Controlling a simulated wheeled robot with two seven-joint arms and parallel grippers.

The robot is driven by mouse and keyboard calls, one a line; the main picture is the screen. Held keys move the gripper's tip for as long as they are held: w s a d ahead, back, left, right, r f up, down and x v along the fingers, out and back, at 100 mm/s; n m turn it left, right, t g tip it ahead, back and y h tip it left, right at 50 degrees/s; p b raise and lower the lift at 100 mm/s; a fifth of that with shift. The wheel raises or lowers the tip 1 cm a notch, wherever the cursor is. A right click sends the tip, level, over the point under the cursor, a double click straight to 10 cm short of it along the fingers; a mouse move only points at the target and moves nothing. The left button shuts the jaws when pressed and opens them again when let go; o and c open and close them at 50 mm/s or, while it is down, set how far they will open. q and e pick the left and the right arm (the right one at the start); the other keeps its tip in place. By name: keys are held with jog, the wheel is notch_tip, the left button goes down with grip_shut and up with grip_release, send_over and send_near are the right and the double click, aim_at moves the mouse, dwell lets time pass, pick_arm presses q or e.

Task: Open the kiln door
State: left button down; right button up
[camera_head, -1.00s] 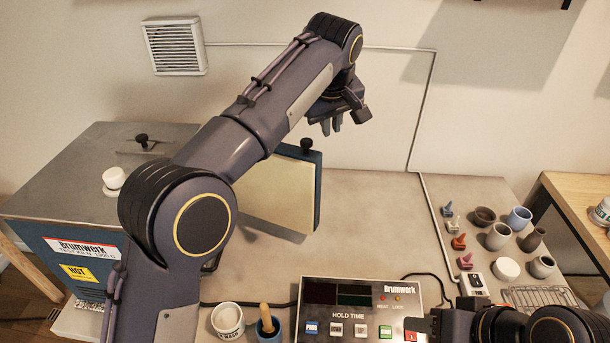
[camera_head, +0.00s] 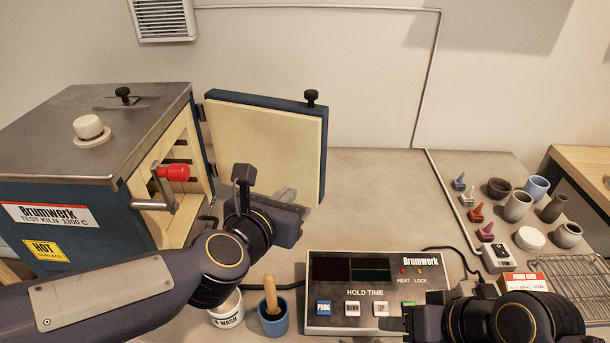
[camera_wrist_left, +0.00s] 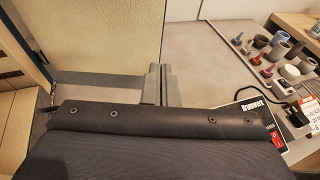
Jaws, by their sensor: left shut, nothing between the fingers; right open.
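The kiln (camera_head: 90,150) is a blue box with a grey metal top at the left. Its door (camera_head: 265,150), a cream panel with a blue rim and a black knob on top, stands swung wide open to the right of the cream-lined opening. My left gripper (camera_head: 286,194) is shut and empty, in front of the door's lower part in the head view. In the left wrist view its closed fingers (camera_wrist_left: 160,82) show beside the door panel (camera_wrist_left: 105,35). My right gripper (camera_head: 408,322) is open at the lower right, partly hidden.
A control box (camera_head: 375,290) stands at the front middle. A white jar (camera_head: 227,312) and a blue cup (camera_head: 273,318) stand left of it. Small pots, coloured cones and a wire rack (camera_head: 570,280) are at the right. The bench behind the control box is clear.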

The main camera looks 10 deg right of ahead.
pick_arm(q)
jog(key=b, duration=0.1)
send_near(323, 150)
notch_tip(323, 150, down, 4)
jog(key=shift+w+d+f+p, duration=0.15)
jog(key=shift+w+d, duration=0.25)
jog(key=shift+w, duration=0.65)
jog(key=shift+w+d+p, duration=0.2)
jog(key=shift+w+d, duration=0.15)
jog(key=shift+w, duration=0.7)
jog(key=shift+w+d+p, duration=0.1)
jog(key=shift+w+p, duration=0.05)
jog(key=shift+p, duration=0.15)
jog(key=w+d+n+y+p, duration=0.1)
jog(key=w+p, duration=0.1)
jog(key=w+d+t+y+p, duration=0.1)
jog(key=p, duration=0.1)
jog(key=w+d+n+y+p, duration=0.1)
jog(key=w+p, duration=0.1)
jog(key=shift+w+d+r+n, duration=0.25)
jog(key=shift+w+r+n, duration=0.05)
jog(key=shift+w, duration=0.05)
jog(key=shift+w+d+f+t+p, duration=0.15)
jog(key=shift+w+t+p, duration=0.15)
jog(key=shift+p, duration=0.15)
jog(key=shift+w+f+n+y, duration=0.15)
jog(key=shift+w+n+y, duration=0.05)
jog(key=shift+n+y, duration=0.1)
